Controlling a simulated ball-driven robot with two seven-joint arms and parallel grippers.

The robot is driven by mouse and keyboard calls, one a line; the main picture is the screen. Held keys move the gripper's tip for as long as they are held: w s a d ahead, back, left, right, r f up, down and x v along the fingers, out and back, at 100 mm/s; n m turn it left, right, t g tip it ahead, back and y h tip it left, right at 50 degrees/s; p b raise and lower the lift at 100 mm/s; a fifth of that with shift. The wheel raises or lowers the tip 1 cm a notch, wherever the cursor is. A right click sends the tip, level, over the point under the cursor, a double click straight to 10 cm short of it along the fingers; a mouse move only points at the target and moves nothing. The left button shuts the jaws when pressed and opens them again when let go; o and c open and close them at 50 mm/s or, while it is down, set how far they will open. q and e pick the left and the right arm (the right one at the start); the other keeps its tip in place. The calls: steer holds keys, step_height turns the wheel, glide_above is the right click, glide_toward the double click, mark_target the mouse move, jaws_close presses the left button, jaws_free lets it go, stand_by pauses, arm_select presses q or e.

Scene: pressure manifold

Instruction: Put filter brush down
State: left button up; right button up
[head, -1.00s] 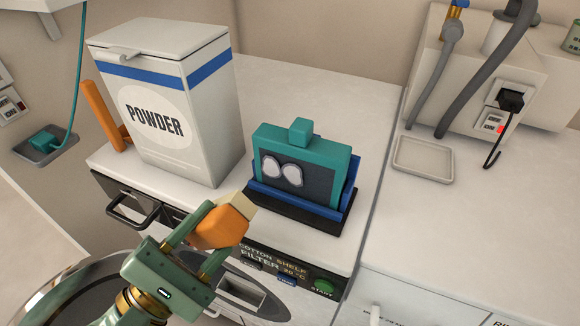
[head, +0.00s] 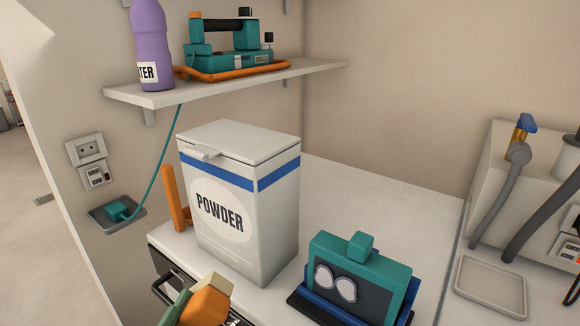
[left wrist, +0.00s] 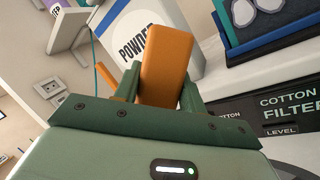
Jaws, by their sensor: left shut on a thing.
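The filter brush (head: 207,306) has an orange handle and a beige end. My left gripper (head: 196,307) is shut on it at the bottom edge of the head view, in front of the powder box and above the machine's front edge. In the left wrist view, the orange handle (left wrist: 165,66) stands up between the two green fingers (left wrist: 161,88). The lower part of the gripper is cut off in the head view. My right gripper is not in view.
A white powder box (head: 245,208) stands on the white top, with an orange upright piece (head: 175,200) behind its left side. A teal framed filter (head: 357,276) sits in a blue and black stand to the right.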

arm_select(q)
steer(key=s+a+f+n+t+y, duration=0.1)
steer(key=a+f+n+y, duration=0.25)
steer(key=a+y, duration=0.35)
steer(key=s+r+p, duration=0.7)
steer(key=r+p, duration=0.3)
steer(key=p, duration=0.2)
steer(key=shift+s+p, duration=0.3)
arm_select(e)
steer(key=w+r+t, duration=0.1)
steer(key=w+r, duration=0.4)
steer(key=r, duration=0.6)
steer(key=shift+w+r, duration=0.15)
arm_select(q)
steer(key=shift+a+n, duration=0.15)
steer(key=shift+n, duration=0.1)
